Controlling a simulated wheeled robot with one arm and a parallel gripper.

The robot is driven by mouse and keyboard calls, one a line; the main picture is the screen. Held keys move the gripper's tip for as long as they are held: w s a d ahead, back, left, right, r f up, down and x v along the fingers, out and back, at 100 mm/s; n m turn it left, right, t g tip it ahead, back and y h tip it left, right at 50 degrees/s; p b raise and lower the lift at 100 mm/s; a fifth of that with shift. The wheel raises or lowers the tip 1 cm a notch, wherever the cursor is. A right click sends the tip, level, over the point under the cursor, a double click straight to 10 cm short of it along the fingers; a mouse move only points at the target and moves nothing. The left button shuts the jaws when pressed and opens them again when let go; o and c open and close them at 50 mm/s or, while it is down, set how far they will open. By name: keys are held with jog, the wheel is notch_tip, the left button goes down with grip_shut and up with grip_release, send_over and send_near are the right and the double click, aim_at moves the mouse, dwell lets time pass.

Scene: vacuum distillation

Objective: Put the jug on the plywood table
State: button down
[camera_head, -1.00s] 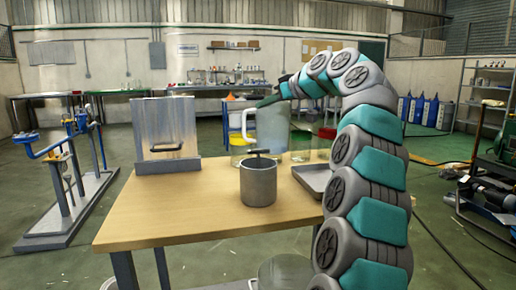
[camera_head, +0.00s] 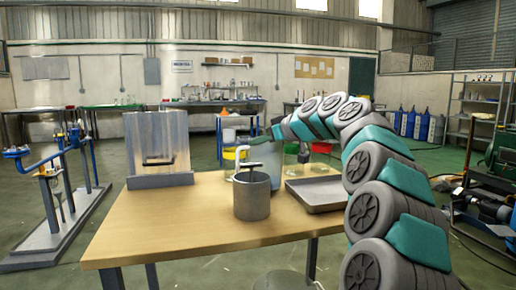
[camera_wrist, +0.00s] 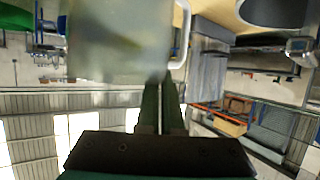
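The jug (camera_head: 266,160) is a translucent, whitish vessel with a handle on its left. In the head view it is upright at the back of the plywood table (camera_head: 150,228), just behind a grey metal pot. Its bottom is partly hidden by the pot, so I cannot tell whether it touches the tabletop. My gripper (camera_head: 268,137) is at the jug's upper rim. In the wrist view the jug (camera_wrist: 118,38) fills the upper left. The green fingers (camera_wrist: 161,98) are close together at its rim, with the white handle beside them.
The metal pot (camera_head: 252,200) stands in front of the jug. A shallow grey tray (camera_head: 318,194) lies to its right. A metal box-like stand (camera_head: 157,145) is at the table's back left. The front and left of the tabletop are clear.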

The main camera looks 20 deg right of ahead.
jog(key=shift+f, duration=0.95)
jog(key=c, duration=1.1)
grip_release()
jog(key=b+v, duration=0.1)
jog(key=v, duration=1.1)
jog(key=shift+s, duration=0.1)
